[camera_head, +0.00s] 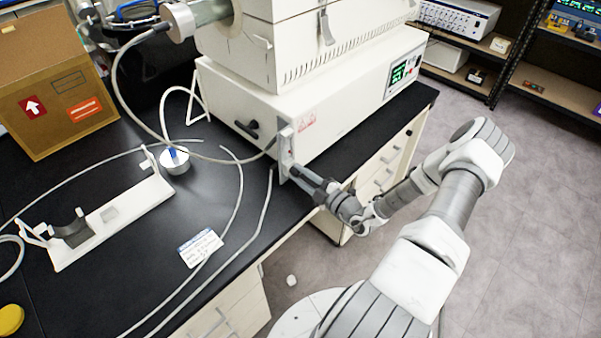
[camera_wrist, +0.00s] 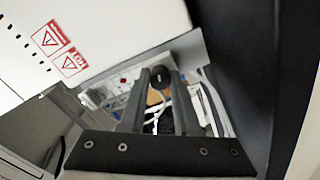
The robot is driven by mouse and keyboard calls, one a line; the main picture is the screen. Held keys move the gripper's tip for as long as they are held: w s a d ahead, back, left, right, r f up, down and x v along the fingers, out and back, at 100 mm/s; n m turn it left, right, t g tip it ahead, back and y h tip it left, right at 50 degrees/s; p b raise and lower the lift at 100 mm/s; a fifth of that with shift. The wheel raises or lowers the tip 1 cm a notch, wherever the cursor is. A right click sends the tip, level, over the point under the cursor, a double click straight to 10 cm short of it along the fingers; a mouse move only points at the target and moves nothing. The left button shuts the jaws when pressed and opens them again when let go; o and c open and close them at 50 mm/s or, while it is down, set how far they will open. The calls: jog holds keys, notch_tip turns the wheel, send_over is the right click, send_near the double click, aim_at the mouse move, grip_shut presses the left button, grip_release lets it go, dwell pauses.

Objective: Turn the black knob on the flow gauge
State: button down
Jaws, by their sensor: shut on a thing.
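The flow gauge (camera_head: 286,150) is a narrow upright light-grey plate at the near corner of the white machine. My gripper (camera_head: 297,172) reaches it from the right, with its fingertips at the gauge's lower part. In the wrist view, the round black knob (camera_wrist: 160,77) sits between the two fingertips of my gripper (camera_wrist: 159,84). The gripper is shut on the knob, with a finger on each side. In the head view the knob is hidden by the fingers. The gauge plate also shows behind the knob in the wrist view (camera_wrist: 188,48).
The white machine (camera_head: 340,110) stands on the black bench (camera_head: 150,235), close to my gripper. Thin tubes run over the bench left of the gauge. A white stand (camera_head: 112,218), a cardboard box (camera_head: 55,85) and a label card (camera_head: 200,248) are further left. Open floor lies right.

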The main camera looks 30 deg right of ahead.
jog(key=m, duration=0.5)
jog(key=shift+m+p, duration=0.3)
jog(key=shift+p, duration=0.1)
jog(key=m, duration=0.4)
jog(key=shift+m, duration=0.4)
jog(key=c, duration=0.6)
grip_release()
jog(key=shift+s, duration=0.1)
jog(key=b+v, duration=0.1)
jog(key=v, duration=1.6)
jog(key=shift+s, duration=0.15)
